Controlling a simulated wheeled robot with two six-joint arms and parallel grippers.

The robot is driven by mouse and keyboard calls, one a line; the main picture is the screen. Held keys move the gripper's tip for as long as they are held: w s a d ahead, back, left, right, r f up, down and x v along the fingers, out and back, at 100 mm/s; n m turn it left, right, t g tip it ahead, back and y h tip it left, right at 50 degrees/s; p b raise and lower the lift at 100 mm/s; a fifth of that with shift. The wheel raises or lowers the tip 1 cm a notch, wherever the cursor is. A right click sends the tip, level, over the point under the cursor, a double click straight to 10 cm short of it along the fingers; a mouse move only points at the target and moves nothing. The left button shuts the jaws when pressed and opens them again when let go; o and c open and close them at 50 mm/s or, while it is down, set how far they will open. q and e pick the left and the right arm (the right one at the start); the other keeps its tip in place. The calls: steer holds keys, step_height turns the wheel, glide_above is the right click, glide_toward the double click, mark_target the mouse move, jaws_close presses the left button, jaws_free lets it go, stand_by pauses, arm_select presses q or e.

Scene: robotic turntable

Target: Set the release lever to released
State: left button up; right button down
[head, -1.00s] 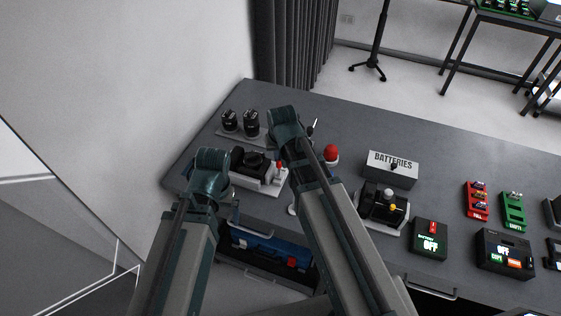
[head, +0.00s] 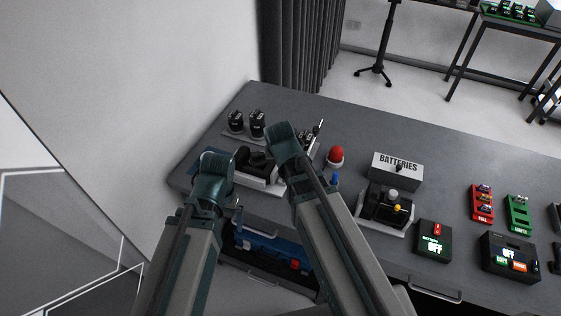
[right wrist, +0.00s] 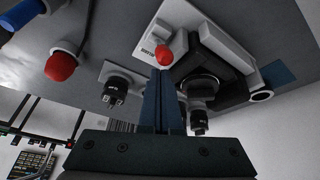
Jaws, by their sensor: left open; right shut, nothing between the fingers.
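The turntable device (head: 258,178), dark on a pale base, sits at the left of the table, partly hidden by my arms. A thin upright rod (head: 318,131) shows beside my right arm; I cannot tell if it is the release lever. In the right wrist view, a small red knob (right wrist: 165,57) stands by a white labelled block, just beyond the fingertips of my right gripper (right wrist: 163,80). That gripper is shut and empty; contact with the knob cannot be told. My left gripper (head: 236,212) is open, largely hidden under its arm, near the table's front edge.
A red dome (head: 336,156) and a blue piece (head: 335,179) stand right of my right arm. Black cylinders (head: 257,122) stand behind the device. A batteries box (head: 397,168) and control boxes (head: 434,240) fill the right. The far middle of the table is clear.

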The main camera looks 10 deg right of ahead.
steer(key=shift+r+p, duration=0.8)
steer(key=shift+r, duration=0.05)
steer(key=shift+w, duration=0.1)
steer(key=w, duration=0.1)
steer(key=w+r+p, duration=0.2)
steer(key=w, duration=0.1)
steer(key=shift+d, duration=0.15)
steer(key=s+a+r+p, duration=0.2)
steer(key=s+r+p, duration=0.4)
steer(key=s, duration=0.1)
steer(key=shift+a+r+p, duration=0.3)
steer(key=shift+r+p, duration=0.05)
